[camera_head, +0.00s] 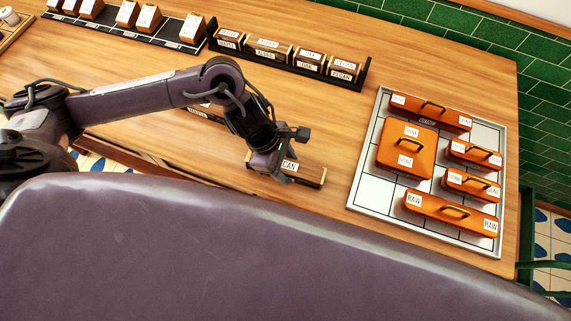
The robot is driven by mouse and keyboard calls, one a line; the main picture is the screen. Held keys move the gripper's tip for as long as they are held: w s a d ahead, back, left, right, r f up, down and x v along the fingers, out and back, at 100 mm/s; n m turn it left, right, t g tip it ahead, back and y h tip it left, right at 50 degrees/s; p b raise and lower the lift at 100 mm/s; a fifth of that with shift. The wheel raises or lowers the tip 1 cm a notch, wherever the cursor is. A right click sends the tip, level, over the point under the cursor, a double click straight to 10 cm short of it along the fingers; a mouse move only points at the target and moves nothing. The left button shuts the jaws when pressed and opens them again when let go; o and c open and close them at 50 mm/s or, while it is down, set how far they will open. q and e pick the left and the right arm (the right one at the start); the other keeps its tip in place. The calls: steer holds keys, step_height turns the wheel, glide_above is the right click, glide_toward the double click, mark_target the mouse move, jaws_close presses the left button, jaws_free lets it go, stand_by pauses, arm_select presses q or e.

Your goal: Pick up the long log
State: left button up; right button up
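My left gripper (270,168) points down over the wooden table, at the left end of a wooden block or label strip (305,172) with a white label reading "CAN" at its visible part. The gripper covers part of it. Whether the fingers are open or shut on something is too small to tell. Several wood logs sit in a black rack at the back. One log (268,44) there looks longer than its neighbours. Which piece the task calls the long log is not certain. Another dark labelled strip (205,112) is partly hidden behind my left arm. My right gripper is out of view.
A white gridded tray (362,190) on the right holds several orange handled blocks. A dark board (105,25) with light wooden blocks lies at the back left. Bare table (440,60) lies at the back right. My own purple-grey body fills the foreground.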

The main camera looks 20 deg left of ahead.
arm_select(q)
steer(key=c, duration=0.7)
